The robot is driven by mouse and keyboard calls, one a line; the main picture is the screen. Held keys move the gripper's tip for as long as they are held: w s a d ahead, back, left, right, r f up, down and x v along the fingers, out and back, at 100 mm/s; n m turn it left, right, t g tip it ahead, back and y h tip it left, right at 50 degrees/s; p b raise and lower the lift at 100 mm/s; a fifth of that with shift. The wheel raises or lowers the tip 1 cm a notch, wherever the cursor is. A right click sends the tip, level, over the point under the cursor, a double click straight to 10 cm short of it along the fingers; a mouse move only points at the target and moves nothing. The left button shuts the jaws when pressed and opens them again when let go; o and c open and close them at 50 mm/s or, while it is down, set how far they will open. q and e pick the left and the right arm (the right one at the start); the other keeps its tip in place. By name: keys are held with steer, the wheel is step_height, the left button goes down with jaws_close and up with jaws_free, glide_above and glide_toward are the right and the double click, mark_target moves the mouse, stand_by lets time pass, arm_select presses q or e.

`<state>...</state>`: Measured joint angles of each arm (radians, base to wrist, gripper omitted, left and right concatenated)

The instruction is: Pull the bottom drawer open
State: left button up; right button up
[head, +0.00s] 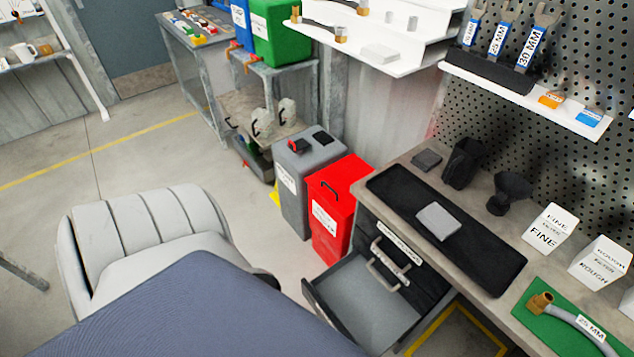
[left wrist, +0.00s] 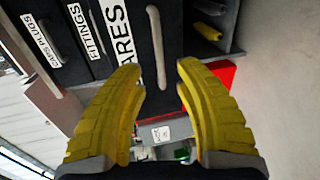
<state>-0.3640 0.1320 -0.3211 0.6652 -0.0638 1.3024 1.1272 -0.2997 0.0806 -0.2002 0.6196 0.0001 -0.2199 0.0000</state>
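In the head view a drawer (head: 372,308) with a grey, empty inside stands pulled out under the workbench. It sits below dark closed fronts with a pale handle (head: 388,262), so it looks like the lowest one. In the left wrist view three labelled drawer fronts show sideways, reading plugs, FITTINGS and one ending in ARES (left wrist: 126,32). The last has a long pale handle (left wrist: 158,45). My left gripper (left wrist: 160,68) is open, its yellow fingers spread with that handle ahead of the gap; I see no contact. My right gripper is in neither view.
A red bin (head: 332,205) and a grey bin (head: 299,170) stand beside the drawers. The workbench (head: 395,165) carries a black tray, boxes and a green mat. Floor between is clear.

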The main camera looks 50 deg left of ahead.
arm_select(q)
steer(key=shift+v, duration=2.9)
steer(key=s+f+m+g, duration=0.5)
steer(key=f+m+g, duration=0.2)
steer(key=f+m, duration=0.3)
steer(key=s+f+m+g+y, duration=0.1)
steer(key=s+f+m+g, duration=0.3)
steer(key=f+m+g, duration=0.3)
steer(key=shift+s+f+m, duration=0.35)
steer(key=shift+f+m, duration=1.15)
steer(key=shift+m, duration=0.5)
steer(key=shift+a, duration=0.1)
